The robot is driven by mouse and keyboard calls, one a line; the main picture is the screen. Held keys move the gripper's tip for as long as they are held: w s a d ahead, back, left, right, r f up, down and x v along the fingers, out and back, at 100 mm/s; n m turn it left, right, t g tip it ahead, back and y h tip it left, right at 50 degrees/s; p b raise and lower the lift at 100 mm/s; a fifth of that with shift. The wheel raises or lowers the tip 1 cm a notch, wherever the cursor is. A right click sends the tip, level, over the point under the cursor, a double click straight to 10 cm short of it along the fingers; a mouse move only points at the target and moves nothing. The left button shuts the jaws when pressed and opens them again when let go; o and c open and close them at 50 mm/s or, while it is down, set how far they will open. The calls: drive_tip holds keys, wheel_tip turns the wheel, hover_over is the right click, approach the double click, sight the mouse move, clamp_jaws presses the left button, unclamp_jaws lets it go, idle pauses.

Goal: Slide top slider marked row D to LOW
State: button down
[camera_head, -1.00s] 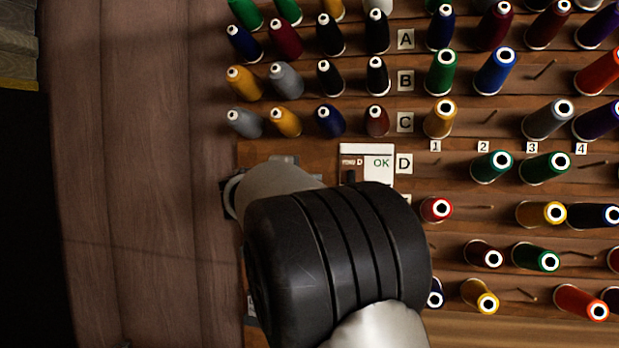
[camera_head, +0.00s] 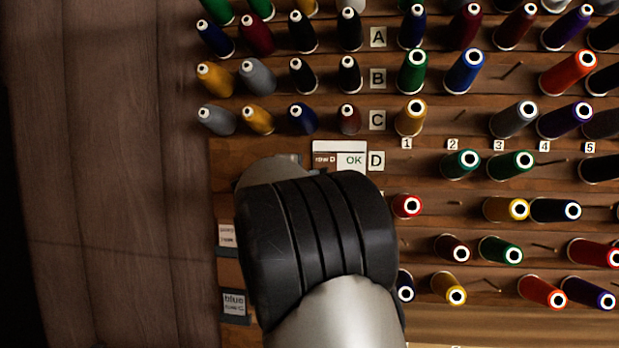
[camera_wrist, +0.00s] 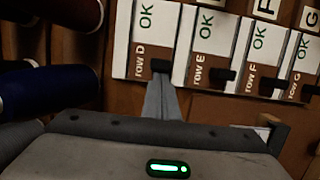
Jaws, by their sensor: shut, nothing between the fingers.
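The row D slider (camera_wrist: 147,40) is a panel with a white OK part and a brown part labelled "row D". Its black knob (camera_wrist: 160,66) sits on the brown part in the wrist view. My gripper (camera_wrist: 161,82) is shut and empty, with its fingertips right at the knob; I cannot tell whether they touch it. In the head view the top of the row D panel (camera_head: 350,160) shows beside the letter D, but my arm hides its knob and my gripper.
More sliders, row E (camera_wrist: 207,50) and row F (camera_wrist: 257,55), stand close beside row D in the wrist view. A dark blue spool (camera_wrist: 45,98) lies near my gripper. Pegs with thread spools, such as a red one (camera_head: 407,206), fill the wall at right. Small cards (camera_head: 234,303) hang lower left.

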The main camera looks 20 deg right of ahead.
drive_tip(key=s+d+b, duration=0.4)
drive_tip(key=d+b, duration=0.1)
drive_tip(key=d, duration=0.1)
drive_tip(key=shift+s+d, duration=0.15)
